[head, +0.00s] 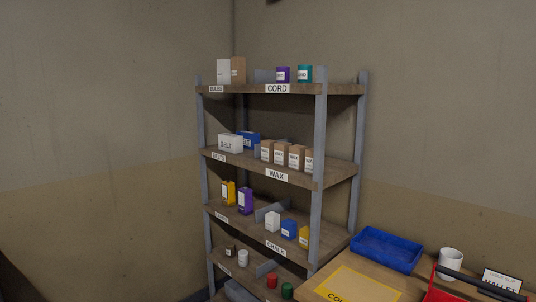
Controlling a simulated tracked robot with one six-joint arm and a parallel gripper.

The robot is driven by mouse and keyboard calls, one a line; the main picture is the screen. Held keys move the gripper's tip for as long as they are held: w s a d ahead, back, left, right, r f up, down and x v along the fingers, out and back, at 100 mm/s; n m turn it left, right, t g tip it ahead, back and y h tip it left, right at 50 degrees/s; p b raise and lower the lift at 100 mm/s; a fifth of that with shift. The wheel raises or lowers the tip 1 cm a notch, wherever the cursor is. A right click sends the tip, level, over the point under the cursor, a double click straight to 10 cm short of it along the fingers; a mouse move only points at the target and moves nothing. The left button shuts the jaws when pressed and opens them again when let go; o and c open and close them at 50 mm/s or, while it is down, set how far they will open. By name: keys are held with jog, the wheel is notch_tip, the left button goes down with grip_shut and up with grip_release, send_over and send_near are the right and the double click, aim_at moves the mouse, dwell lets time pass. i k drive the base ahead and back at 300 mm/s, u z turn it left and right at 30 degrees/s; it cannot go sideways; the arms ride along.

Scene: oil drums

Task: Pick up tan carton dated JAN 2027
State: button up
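Several tan cartons stand upright in a row on the shelf level labelled WAX: one at the left (266,151), one beside it (281,154), another (296,157), and one at the right (309,161) partly hidden by the front post. They have white labels, but the print is too small to read any date. Another tan carton (238,70) stands on the top level beside a white one. I cannot tell which carton is dated JAN 2027. My gripper is not in view.
The shelf unit (319,130) has grey posts and dividers. White and blue boxes (230,143) share the WAX level, at its left. Other boxes and cans fill the other levels. A wooden table (415,280) at lower right bears a blue tray (387,249), a white mug (450,262) and a yellow sheet (355,286).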

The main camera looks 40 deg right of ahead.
aim_at(280, 149)
jog(key=u, duration=0.25)
jog(key=i, duration=2.15)
jog(key=z, duration=0.65)
jog(key=i, duration=0.65)
jog(key=z, duration=1)
jog(key=i, duration=0.8)
jog(key=z, duration=0.05)
